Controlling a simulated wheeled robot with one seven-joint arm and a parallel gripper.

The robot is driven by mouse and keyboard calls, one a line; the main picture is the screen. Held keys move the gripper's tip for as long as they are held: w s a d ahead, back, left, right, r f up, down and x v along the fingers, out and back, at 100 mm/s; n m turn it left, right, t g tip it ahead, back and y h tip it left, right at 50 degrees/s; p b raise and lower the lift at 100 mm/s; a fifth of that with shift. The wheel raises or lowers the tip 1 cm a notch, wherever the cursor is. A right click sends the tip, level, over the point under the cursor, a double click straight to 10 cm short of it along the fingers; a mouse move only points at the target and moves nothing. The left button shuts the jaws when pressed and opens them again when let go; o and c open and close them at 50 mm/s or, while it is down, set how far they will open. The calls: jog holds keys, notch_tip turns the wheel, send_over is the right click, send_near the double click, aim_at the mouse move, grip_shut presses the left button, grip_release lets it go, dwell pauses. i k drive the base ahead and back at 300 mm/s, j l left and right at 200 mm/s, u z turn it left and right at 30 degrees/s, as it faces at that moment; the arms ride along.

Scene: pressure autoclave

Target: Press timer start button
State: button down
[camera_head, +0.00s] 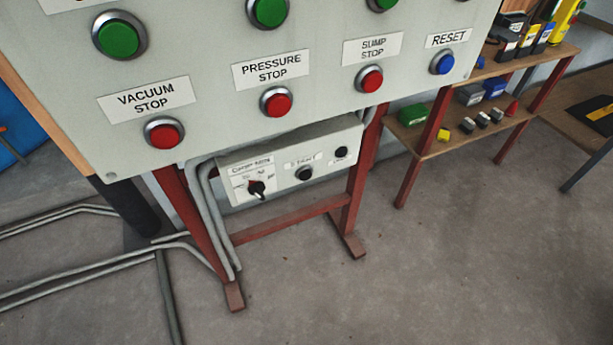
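The timer box (330,150) is a small grey panel mounted low, under the large control panel, between the red stand legs. It has a black rotary knob (257,188) at its left with a scale label around it. A black button (303,173) sits in the middle under a white label whose blurred text looks like "START". A smaller black round part (341,152) is at the right. My gripper is not in view, so I cannot see whether it is open or shut.
The large control panel (215,95) overhangs the box, with green buttons and red stop buttons for vacuum, pressure and sump, plus a blue reset button (442,62). Grey conduits (207,215) run down at the left. A wooden shelf (470,130) stands right. The floor in front is clear.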

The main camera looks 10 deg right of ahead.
aim_at(305, 174)
jog(key=i+j+u, duration=0.1)
jog(key=j+u, duration=0.25)
jog(key=u, duration=0.15)
jog(key=i+j+u, duration=0.15)
jog(key=j+u, duration=0.2)
jog(key=u, duration=0.15)
